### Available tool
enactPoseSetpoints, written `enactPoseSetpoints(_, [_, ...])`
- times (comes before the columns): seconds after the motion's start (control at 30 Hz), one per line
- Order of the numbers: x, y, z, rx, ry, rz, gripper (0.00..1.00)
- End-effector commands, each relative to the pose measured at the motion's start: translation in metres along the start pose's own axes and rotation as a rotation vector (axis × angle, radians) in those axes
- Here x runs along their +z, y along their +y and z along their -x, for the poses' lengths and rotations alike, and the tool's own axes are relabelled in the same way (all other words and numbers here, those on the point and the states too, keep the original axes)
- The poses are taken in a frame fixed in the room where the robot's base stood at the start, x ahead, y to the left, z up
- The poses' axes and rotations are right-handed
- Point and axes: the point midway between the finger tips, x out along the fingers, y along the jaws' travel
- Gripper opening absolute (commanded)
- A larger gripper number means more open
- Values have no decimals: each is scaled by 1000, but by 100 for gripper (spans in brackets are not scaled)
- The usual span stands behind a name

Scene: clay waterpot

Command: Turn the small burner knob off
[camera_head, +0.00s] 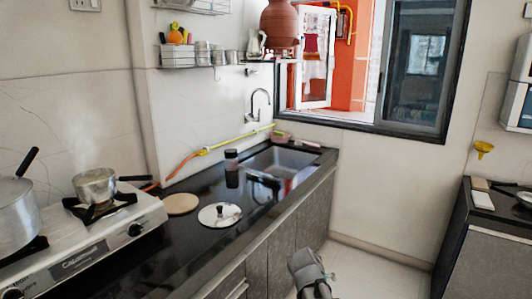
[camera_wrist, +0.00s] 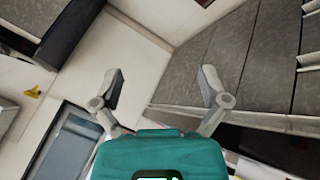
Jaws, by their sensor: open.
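The white gas stove (camera_head: 85,240) stands on the black counter at the left of the head view. The small burner knob (camera_head: 134,230) is a dark round knob on its front panel, below the burner with the small pan. I cannot tell which way it is turned. Another knob (camera_head: 13,293) shows near the lower left corner. My gripper (camera_wrist: 163,82) is open and empty in the wrist view, its two fingers wide apart, with cabinet fronts and floor beyond. The stove and knob do not show in the wrist view.
A small pan (camera_head: 95,185) and a large pot (camera_head: 17,212) sit on the burners. A lid (camera_head: 220,214) and a round board (camera_head: 181,204) lie on the counter, left of the sink (camera_head: 281,165). Cabinets (camera_head: 287,240) run below; the floor (camera_head: 360,270) at right is clear.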

Motion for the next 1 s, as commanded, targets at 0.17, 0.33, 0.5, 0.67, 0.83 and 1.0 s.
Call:
enactPoseSetpoints(0.17, [56,1,0,-153,-186,-20,94])
enactPoseSetpoints(0.33, [86,-4,7,-272,-293,-21,94])
enactPoseSetpoints(0.5, [108,-8,15,-367,-366,-18,94])
enactPoseSetpoints(0.67, [124,-12,23,-451,-421,-12,94])
enactPoseSetpoints(0.83, [118,-6,37,-462,-427,-8,94])
enactPoseSetpoints(1.0, [112,1,50,-460,-426,-9,94])
